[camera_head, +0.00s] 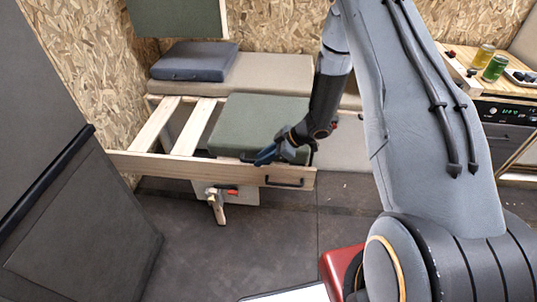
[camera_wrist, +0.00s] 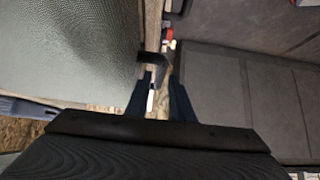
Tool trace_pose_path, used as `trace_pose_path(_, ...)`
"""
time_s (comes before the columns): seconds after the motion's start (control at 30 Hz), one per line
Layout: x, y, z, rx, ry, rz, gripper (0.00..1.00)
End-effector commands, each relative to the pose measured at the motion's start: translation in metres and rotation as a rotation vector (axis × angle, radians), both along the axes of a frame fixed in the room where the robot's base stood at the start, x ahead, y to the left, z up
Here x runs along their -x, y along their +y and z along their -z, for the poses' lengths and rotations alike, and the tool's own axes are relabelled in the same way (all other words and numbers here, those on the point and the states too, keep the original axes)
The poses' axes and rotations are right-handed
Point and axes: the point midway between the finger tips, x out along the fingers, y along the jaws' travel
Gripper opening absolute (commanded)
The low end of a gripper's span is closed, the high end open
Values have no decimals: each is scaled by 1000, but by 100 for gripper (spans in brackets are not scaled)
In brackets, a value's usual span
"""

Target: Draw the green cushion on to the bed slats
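The green cushion (camera_head: 262,120) lies flat at the right part of the bed frame, its front edge close to the wooden front rail (camera_head: 180,166). Bare bed slats (camera_head: 193,128) show to its left. My gripper (camera_head: 264,156) is at the cushion's front edge, above the rail. In the wrist view the cushion (camera_wrist: 70,50) fills the upper left. A dark strap loop (camera_wrist: 152,58) stands out from its edge. My gripper's fingers (camera_wrist: 160,78) are apart, with the loop's end between their tips; whether they touch it I cannot tell.
A dark blue-grey cushion (camera_head: 195,61) lies on a beige cushion (camera_head: 270,73) behind the frame. A black handle (camera_head: 285,182) is on the rail. A dark panel (camera_head: 70,150) stands at left. A counter with jars (camera_head: 482,56) is at right. The floor (camera_head: 265,240) in front is mostly clear.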

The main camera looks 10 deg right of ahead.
Motion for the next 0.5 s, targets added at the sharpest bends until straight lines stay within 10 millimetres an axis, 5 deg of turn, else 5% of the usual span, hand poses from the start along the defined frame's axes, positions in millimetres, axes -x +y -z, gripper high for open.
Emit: trace_pose_path(0.5, -9, 26, 28, 0, 0, 1, 22)
